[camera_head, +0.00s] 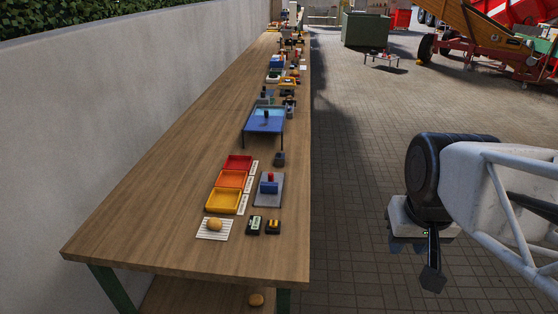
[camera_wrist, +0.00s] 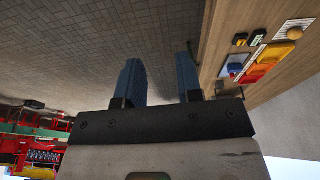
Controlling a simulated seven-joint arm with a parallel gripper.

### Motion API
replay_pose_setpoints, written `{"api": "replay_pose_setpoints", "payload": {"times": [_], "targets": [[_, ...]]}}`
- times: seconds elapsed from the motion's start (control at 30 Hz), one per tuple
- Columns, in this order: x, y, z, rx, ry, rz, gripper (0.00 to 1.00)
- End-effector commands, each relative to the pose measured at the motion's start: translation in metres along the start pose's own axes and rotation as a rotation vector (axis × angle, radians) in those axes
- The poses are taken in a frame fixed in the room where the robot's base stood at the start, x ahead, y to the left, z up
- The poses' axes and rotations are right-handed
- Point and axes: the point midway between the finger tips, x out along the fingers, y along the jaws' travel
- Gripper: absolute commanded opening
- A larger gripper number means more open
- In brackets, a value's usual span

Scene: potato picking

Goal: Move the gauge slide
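No part is marked as the gauge slide. A likely match is the blue block with a red knob (camera_head: 269,184) on a grey plate (camera_head: 275,202) near the table's right edge. The same blue block (camera_wrist: 235,69) shows small in the wrist view, at the right. My gripper (camera_wrist: 160,75) has two blue fingers spread wide with nothing between them. In the head view my gripper (camera_head: 432,278) hangs at the right over the paving, well clear of the table and the block. Only one dark finger shows clearly there.
The long wooden table (camera_head: 150,215) holds red, orange and yellow trays (camera_head: 222,202), a potato (camera_head: 215,224) on a white rack, and two small dark devices (camera_head: 264,226). A blue raised stand (camera_head: 264,121) is farther back. A wall (camera_head: 100,120) runs along the left. Paving between table and gripper is clear.

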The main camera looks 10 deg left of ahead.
Motion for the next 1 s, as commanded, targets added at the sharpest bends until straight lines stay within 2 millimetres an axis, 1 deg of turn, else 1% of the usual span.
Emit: {"api": "replay_pose_setpoints", "payload": {"times": [0.03, 0.3, 0.57, 0.8, 1.0], "targets": [[0.000, -0.002, -0.010, -0.013, -0.006, -0.002, 0.33], [0.001, -0.015, -0.069, -0.090, -0.028, -0.011, 0.33], [0.009, -0.033, -0.126, -0.168, -0.050, -0.019, 0.33], [0.022, -0.052, -0.178, -0.239, -0.069, -0.028, 0.33], [0.037, -0.071, -0.220, -0.299, -0.086, -0.035, 0.33]]}}
